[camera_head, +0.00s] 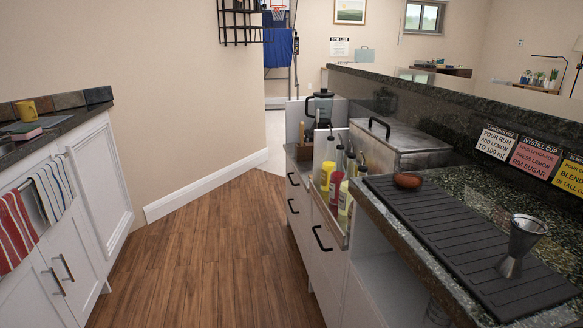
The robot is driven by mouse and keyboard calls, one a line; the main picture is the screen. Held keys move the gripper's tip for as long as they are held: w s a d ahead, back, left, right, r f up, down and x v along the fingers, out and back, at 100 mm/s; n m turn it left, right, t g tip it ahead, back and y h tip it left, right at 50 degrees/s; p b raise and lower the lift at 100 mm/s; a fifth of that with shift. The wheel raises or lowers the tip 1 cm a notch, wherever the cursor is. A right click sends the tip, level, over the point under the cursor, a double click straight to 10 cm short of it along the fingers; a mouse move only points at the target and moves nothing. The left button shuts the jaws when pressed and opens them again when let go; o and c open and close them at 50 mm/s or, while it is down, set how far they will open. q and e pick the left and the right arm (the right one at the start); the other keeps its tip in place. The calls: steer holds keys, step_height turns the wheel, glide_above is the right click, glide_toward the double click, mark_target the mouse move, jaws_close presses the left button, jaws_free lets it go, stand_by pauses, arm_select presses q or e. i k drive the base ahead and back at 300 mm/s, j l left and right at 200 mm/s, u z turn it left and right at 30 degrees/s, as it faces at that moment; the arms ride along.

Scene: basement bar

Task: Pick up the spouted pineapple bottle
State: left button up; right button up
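Several bottles stand close together in the rack on the front of the bar counter. They include a yellow bottle (325,177), a red bottle (336,188) and a pale yellow bottle (345,200) with a dark top. Dark pour spouts rise from some bottles behind them. The labels are too small to read, so I cannot tell which is the spouted pineapple bottle. The bottles partly hide one another, and the rack wall (326,216) hides their lower parts. Neither of my grippers is in view.
A lidded steel box (405,142) and a blender (320,104) stand farther back. The wooden floor (220,250) between the counters is clear.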

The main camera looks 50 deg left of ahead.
mark_target(329, 162)
steer(key=u, duration=1.25)
